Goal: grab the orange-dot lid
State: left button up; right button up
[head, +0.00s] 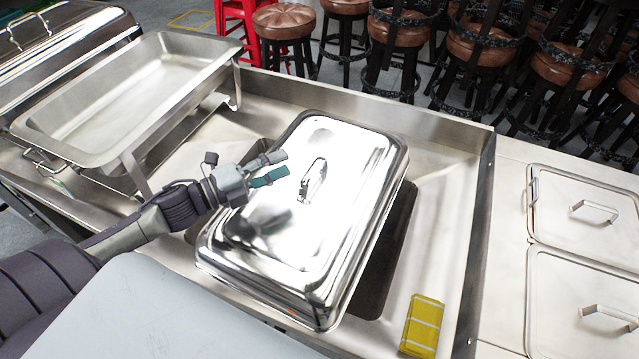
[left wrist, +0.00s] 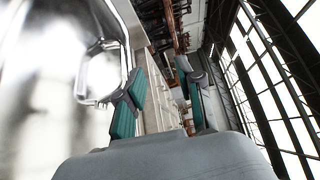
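A shiny rectangular steel lid (head: 335,150) lies over the sink basin in the head view. A small orange mark (head: 292,313) shows on its near edge. Its loop handle (head: 314,181) stands on the middle of the top. My left gripper (head: 276,167) is above the lid, just left of the handle, with its two fingers apart and nothing between them. In the left wrist view the handle (left wrist: 102,76) is at the left, outside the gap between the open green-padded fingers (left wrist: 162,103). My right gripper is not in view.
An empty steel chafing pan (head: 130,95) on a stand is at the left, beside a closed chafing dish (head: 60,45). A yellow sponge-like block (head: 423,325) lies at the front right. Two flat lids with handles (head: 585,205) are at the far right. Stools (head: 400,30) stand behind the counter.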

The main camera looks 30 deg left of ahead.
aim_at(309, 171)
pick_arm(q)
notch_tip(309, 171, down, 4)
jog(key=shift+s+a+r, duration=0.1)
jog(key=shift+s+a, duration=0.05)
jog(key=shift+w+d+f+p, duration=0.15)
jog(key=shift+w+f+p, duration=0.1)
jog(key=shift+f, duration=0.25)
jog(key=shift+w+d+f+p, duration=0.15)
jog(key=shift+w+f+p, duration=0.05)
jog(key=shift+f, duration=0.25)
jog(key=shift+w+d+f, duration=0.1)
jog(key=shift+w+d, duration=0.25)
jog(key=shift+w, duration=0.1)
jog(key=shift+w+d, duration=0.15)
jog(key=shift+w, duration=0.1)
jog(key=p+x, duration=0.2)
jog(key=x, duration=0.2)
jog(key=shift+w+d, duration=0.15)
jog(key=shift+w, duration=0.2)
jog(key=shift+w+d, duration=0.2)
jog(key=shift+s, duration=0.1)
jog(key=shift+c, duration=0.5)
grip_shut()
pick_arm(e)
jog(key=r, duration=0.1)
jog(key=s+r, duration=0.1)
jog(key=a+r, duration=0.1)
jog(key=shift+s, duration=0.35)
